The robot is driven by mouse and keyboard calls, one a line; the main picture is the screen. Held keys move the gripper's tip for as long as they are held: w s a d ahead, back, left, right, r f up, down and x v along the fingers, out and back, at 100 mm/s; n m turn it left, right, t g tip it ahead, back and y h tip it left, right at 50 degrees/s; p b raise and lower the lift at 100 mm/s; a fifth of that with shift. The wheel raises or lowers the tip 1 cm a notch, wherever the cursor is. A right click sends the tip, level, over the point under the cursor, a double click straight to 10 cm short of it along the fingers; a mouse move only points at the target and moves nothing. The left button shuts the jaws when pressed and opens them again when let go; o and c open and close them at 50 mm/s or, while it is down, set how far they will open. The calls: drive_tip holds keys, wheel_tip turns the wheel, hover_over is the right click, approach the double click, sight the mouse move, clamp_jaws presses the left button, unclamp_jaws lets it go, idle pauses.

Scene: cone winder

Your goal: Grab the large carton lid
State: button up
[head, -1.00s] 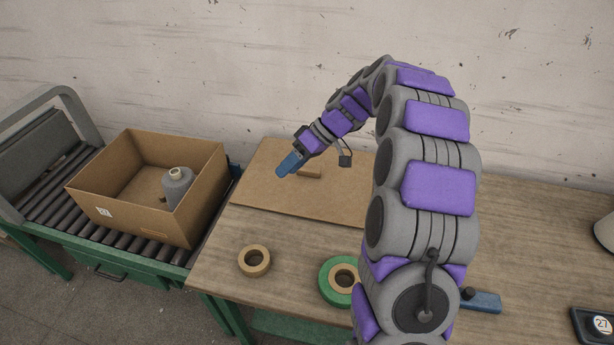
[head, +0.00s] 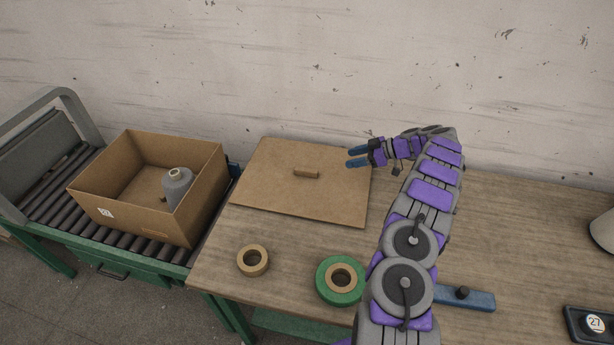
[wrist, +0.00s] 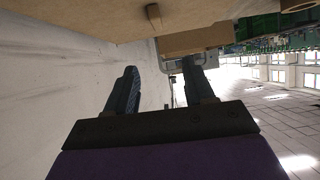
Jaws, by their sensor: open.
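The large carton lid (head: 292,200) is a flat brown board with a small raised block handle (head: 306,173) near its middle. It lies on the wooden table. My gripper (head: 352,158) is open and empty at the right end of the lid, with its blue fingers pointing left toward the handle. In the wrist view the two dark fingers (wrist: 160,88) are spread apart. The lid (wrist: 90,18) and its handle (wrist: 153,14) show at the top of that view, apart from the fingers.
An open carton (head: 128,215) holding a grey yarn cone (head: 177,190) stands on a roller conveyor (head: 50,190) at the left. A tan tape roll (head: 243,262) and a green ring (head: 326,286) lie in front of the lid. A blue tool (head: 475,301) lies at the right.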

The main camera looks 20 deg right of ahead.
drive_tip(key=b, duration=0.1)
approach(308, 170)
drive_tip(key=shift+w+a+f, duration=0.1)
drive_tip(key=shift+w+a, duration=0.1)
drive_tip(key=shift+a, duration=0.3)
drive_tip(key=shift+w+a, duration=0.25)
drive_tip(key=shift+a, duration=0.25)
drive_tip(key=shift+w+a+f, duration=0.5)
drive_tip(key=shift+f, duration=0.1)
drive_tip(key=b+x, duration=0.1)
drive_tip(key=x, duration=0.3)
drive_tip(key=shift+w+a+f, duration=0.1)
drive_tip(key=shift+w+f, duration=0.1)
drive_tip(key=shift+f, duration=0.15)
clamp_jaws()
